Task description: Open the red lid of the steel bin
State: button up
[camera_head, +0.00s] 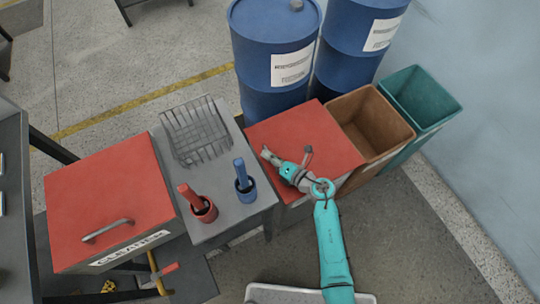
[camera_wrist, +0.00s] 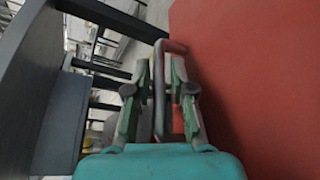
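The steel bin has a flat red lid (camera_head: 310,130), which looks closed in the head view. Part of its grey front shows below the lid. My gripper (camera_head: 266,154) appears over this lid, pointing left, with its fingers apart. In the wrist view, a metal bar handle (camera_wrist: 158,90) runs between the two fingers of my gripper (camera_wrist: 160,75). The red lid surface (camera_wrist: 250,80) fills the right side there. I cannot tell whether a finger touches the handle.
Another red-lidded bin (camera_head: 110,190) stands farther left. Blue drums (camera_head: 272,60) stand behind; brown (camera_head: 370,120) and teal (camera_head: 425,95) open bins stand right.

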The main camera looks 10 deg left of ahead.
grip_shut()
